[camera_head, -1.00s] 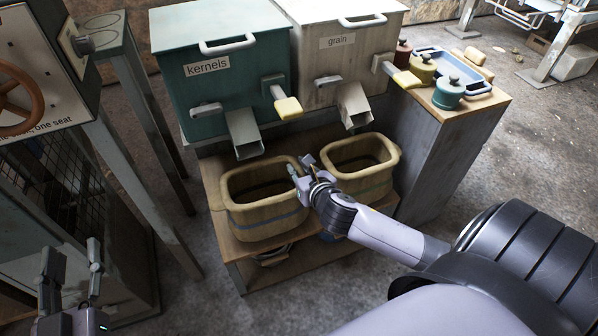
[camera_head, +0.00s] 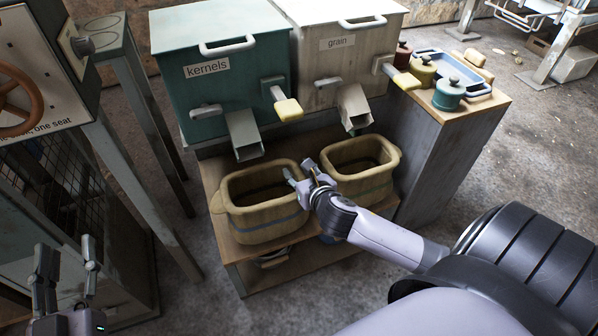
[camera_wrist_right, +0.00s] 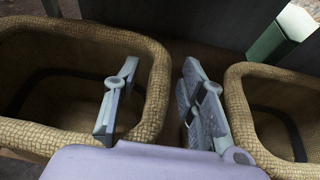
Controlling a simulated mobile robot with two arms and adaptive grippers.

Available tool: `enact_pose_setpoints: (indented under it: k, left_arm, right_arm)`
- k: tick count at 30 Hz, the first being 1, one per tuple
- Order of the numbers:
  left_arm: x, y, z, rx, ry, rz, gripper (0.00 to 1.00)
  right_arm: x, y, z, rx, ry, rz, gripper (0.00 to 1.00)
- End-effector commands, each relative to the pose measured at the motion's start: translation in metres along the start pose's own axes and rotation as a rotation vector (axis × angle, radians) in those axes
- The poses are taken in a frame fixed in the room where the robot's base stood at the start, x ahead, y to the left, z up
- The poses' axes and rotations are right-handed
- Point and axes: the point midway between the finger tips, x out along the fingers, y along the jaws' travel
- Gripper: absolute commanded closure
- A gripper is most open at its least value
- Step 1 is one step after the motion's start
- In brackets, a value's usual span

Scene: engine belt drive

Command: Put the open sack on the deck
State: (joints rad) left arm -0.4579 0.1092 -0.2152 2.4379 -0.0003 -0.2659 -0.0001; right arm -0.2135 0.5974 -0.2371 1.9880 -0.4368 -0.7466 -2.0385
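Two woven tan sacks with open tops stand side by side on a low wooden bench (camera_head: 232,246). The left sack (camera_head: 262,221) has a blue stripe and sits near the kernels chute; the right sack (camera_head: 372,183) has a green stripe. My right gripper (camera_head: 305,177) is open at the left sack's right rim. In the right wrist view, the gripper (camera_wrist_right: 160,102) has one finger over that sack's inside and the other in the gap between sacks; the rim (camera_wrist_right: 157,85) lies between them. Contact cannot be told. My left gripper (camera_head: 64,268) is open and empty. I cannot tell which surface is the deck.
The green kernels bin (camera_head: 222,80) and grey grain bin (camera_head: 343,55) stand behind, with chutes above the sacks. A cabinet (camera_head: 450,140) at the right holds lidded jars and a blue tray. A wheel machine (camera_head: 40,60) stands left. Floor in front is clear.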

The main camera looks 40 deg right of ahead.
Motion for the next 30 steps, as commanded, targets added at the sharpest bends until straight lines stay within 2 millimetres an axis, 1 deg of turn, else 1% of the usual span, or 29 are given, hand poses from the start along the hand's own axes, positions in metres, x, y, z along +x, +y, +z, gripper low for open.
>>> enact_pose_setpoints:
  k: [6,10,14,17,21,24,27,30]
  left_arm:
    - [0.000,0.000,0.001,0.000,-0.011,0.000,0.60]
    - [-0.003,-0.003,0.020,0.002,-0.117,-0.006,0.60]
    - [-0.011,-0.007,0.044,0.004,-0.259,-0.015,0.60]
    - [-0.022,-0.010,0.064,0.006,-0.379,-0.022,0.60]
    - [-0.041,-0.014,0.090,0.006,-0.544,-0.032,0.60]
    - [-0.055,-0.016,0.105,0.006,-0.647,-0.038,0.60]
    - [-0.068,-0.018,0.116,0.005,-0.729,-0.044,0.60]
    - [-0.077,-0.020,0.123,0.005,-0.785,-0.048,0.60]
  right_arm:
    - [-0.004,0.000,0.002,0.000,0.001,0.000,0.62]
    - [-0.016,0.000,0.002,-0.001,0.003,0.000,0.62]
    - [-0.036,0.000,0.003,0.000,0.003,0.001,0.62]
    - [-0.053,0.000,0.003,-0.001,0.004,0.001,0.62]
    - [-0.077,0.000,0.002,-0.001,0.004,0.001,0.62]
    - [-0.092,0.000,0.003,-0.001,0.003,0.000,0.62]
    - [-0.106,0.000,0.002,-0.001,0.003,0.000,0.62]
    - [-0.115,0.000,0.002,-0.001,0.001,0.000,0.62]
